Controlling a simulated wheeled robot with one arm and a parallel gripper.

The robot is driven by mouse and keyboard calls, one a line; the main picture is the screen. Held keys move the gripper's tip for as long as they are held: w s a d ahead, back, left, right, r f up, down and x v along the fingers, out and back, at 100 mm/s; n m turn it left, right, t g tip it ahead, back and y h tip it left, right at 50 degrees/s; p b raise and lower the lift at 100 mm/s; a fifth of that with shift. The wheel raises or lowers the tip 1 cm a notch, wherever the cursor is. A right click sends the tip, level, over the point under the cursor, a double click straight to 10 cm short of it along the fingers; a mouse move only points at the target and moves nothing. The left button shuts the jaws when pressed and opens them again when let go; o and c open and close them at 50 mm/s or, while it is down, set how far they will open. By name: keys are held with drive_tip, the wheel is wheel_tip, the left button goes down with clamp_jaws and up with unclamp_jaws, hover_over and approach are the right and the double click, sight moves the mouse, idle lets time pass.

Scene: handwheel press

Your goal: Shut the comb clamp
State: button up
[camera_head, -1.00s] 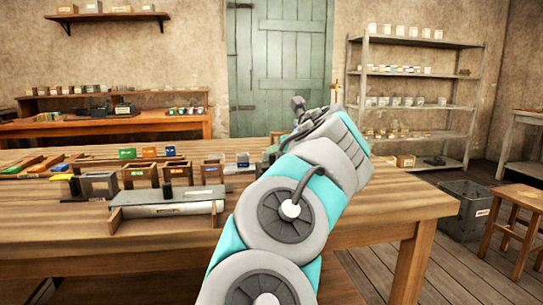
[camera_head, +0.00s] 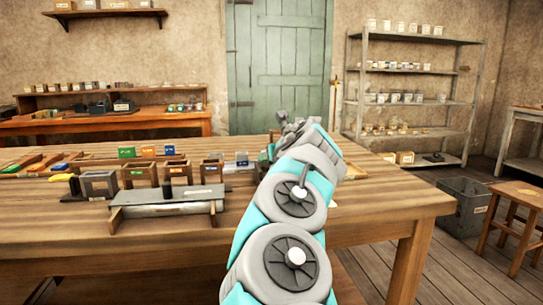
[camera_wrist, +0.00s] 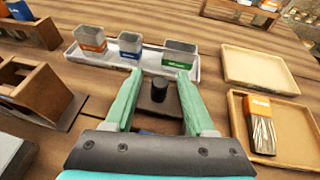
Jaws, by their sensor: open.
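My gripper (camera_wrist: 160,78) is open, its two green fingers apart and pointing forward over the table. Between and just beyond the fingers stands a short black cylindrical knob (camera_wrist: 159,90) on a dark square base; the fingers do not visibly grip it. I cannot tell whether this is part of the comb clamp. In the head view, a long grey bar device (camera_head: 170,202) with an upright black post lies on the table's near left, left of my arm; I cannot tell if it is the clamp. My gripper (camera_head: 272,148) is partly hidden behind my arm there.
A white tray (camera_wrist: 112,63) with orange, blue and green labelled cups lies ahead. Wooden trays (camera_wrist: 262,68) stand at right, one holding an orange-labelled box (camera_wrist: 262,118). A wooden holder (camera_wrist: 38,95) is at left. The table's right part (camera_head: 395,205) is clear.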

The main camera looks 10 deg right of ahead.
drive_tip(key=shift+c, duration=0.4)
clamp_jaws()
idle(0.9)
